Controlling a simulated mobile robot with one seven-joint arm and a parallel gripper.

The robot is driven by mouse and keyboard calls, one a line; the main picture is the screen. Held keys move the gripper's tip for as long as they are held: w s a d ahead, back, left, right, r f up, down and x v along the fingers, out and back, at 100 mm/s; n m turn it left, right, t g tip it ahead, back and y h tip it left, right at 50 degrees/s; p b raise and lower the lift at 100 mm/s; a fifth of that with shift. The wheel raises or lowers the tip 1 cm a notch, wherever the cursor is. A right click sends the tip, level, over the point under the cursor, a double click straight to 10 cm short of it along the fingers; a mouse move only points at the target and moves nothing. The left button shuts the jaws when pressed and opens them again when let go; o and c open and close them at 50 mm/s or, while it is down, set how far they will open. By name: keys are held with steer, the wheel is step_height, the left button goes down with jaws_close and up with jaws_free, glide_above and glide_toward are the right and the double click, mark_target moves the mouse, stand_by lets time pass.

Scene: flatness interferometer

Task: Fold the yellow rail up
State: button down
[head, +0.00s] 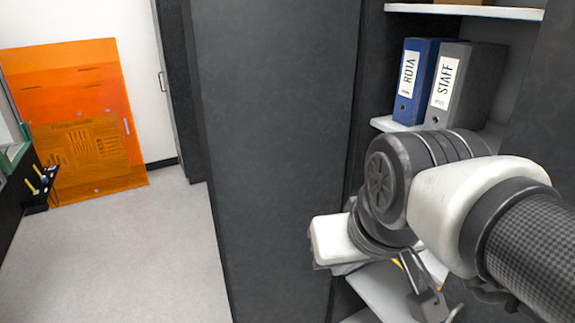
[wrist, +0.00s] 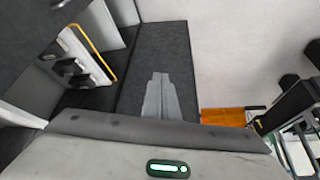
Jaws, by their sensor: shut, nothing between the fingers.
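A thin yellow strip (wrist: 97,54) runs along the edge of a pale panel at the upper left in the wrist view. A short yellow line (head: 402,264) shows beneath my arm in the head view. I cannot tell whether either is the yellow rail, or whether it is folded down. My gripper (wrist: 160,78) is shut and empty, its two grey fingers together in the wrist view. In that picture the fingers are to the right of the yellow strip and apart from it. In the head view my arm hides most of what is around the yellow line.
A shelf unit on the right holds a blue binder (head: 414,80) and a grey binder (head: 462,84). A tall dark panel (head: 280,150) stands left of it. An orange sheet (head: 85,110) leans on the back wall. The pale floor (head: 125,260) at the left is clear.

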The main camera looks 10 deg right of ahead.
steer(key=w+d+f+n+g+h+b, duration=0.2)
steer(key=w+d+f+g+h+b, duration=0.4)
steer(key=f, duration=0.5)
steer(key=w+d+f+n+g+h+b, duration=0.1)
steer(key=w+d+f+n+h+b, duration=0.15)
steer(key=w+d+f+b, duration=0.45)
steer(key=w+d+f+n+g+h+b, duration=0.3)
steer(key=d+f, duration=0.5)
steer(key=f, duration=0.6)
steer(key=w+a+f+n+t+h+b, duration=0.2)
steer(key=w+f+n+t+h+b, duration=0.7)
steer(key=f, duration=1)
steer(key=w+n+t+h, duration=0.3)
steer(key=w+n, duration=0.1)
steer(key=n, duration=0.1)
steer(key=shift+w, duration=0.4)
steer(key=a+r+x, duration=0.1)
steer(key=r+x, duration=0.1)
steer(key=x, duration=1)
steer(key=shift+r+b, duration=0.35)
steer(key=shift+r, duration=0.05)
